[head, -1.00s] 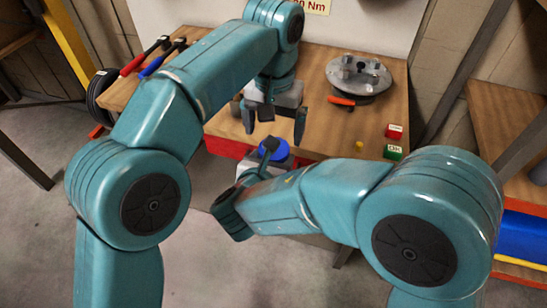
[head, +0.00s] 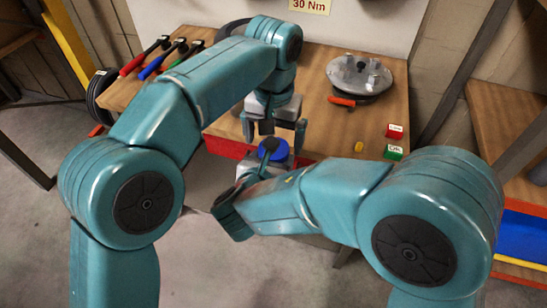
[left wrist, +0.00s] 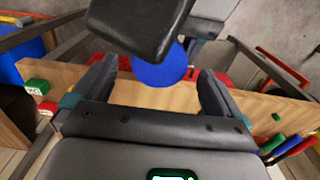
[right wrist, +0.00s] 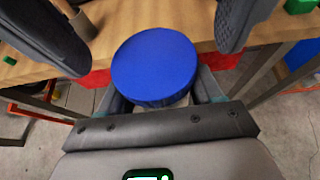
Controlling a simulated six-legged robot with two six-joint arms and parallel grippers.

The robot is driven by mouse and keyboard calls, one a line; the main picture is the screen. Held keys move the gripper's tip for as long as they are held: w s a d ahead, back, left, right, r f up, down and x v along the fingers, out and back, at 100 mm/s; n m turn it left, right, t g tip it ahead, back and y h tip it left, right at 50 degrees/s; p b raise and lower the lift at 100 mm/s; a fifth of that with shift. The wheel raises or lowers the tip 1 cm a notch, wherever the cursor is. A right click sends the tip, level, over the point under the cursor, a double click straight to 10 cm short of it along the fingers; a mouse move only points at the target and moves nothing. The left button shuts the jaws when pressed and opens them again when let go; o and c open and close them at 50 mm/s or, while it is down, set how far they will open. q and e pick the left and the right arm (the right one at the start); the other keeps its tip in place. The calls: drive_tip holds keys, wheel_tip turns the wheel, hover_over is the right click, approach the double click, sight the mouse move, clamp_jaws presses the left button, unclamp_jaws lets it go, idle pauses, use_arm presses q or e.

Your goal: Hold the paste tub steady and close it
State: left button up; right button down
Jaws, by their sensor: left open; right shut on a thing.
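The paste tub shows as a round blue top (head: 280,154) just off the front edge of the bench. It fills the middle of the right wrist view (right wrist: 155,65) and also shows in the left wrist view (left wrist: 160,70). Its lower body is mostly hidden, and I cannot tell how firmly the lid sits. My right gripper (head: 268,150) is shut on the tub, its fingers beside it under the blue top. My left gripper (head: 273,131) is open and empty above the tub, fingers pointing down on either side and apart from it.
The wooden bench (head: 330,130) carries a grey round plate (head: 358,74) with an orange-handled tool (head: 343,101). A yellow piece (head: 358,147), a red block (head: 394,131) and a green block (head: 393,152) lie at right. Coloured-handle tools (head: 150,67) lie at far left.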

use_arm(q)
wheel_tip(320, 180, up, 6)
wheel_tip(320, 180, down, 7)
drive_tip(key=shift+s+f, duration=0.15)
drive_tip(key=shift+f, duration=0.05)
wheel_tip(320, 180, up, 8)
drive_tip(key=shift+r, duration=0.1)
drive_tip(key=w+a+f+n+h, duration=0.2)
drive_tip(key=w+a+f+n, duration=0.15)
drive_tip(key=f, duration=0.35)
drive_tip(key=w+a+f+n+h, duration=0.2)
drive_tip(key=w+a+f+n, duration=0.1)
drive_tip(key=a+f, duration=0.3)
drive_tip(key=s+f, duration=0.3)
drive_tip(key=f, duration=0.6)
drive_tip(key=s+f, duration=0.3)
drive_tip(key=f, duration=0.7)
drive_tip(key=shift+s+a+f+t, duration=0.25)
drive_tip(key=shift+s+f+t, duration=0.05)
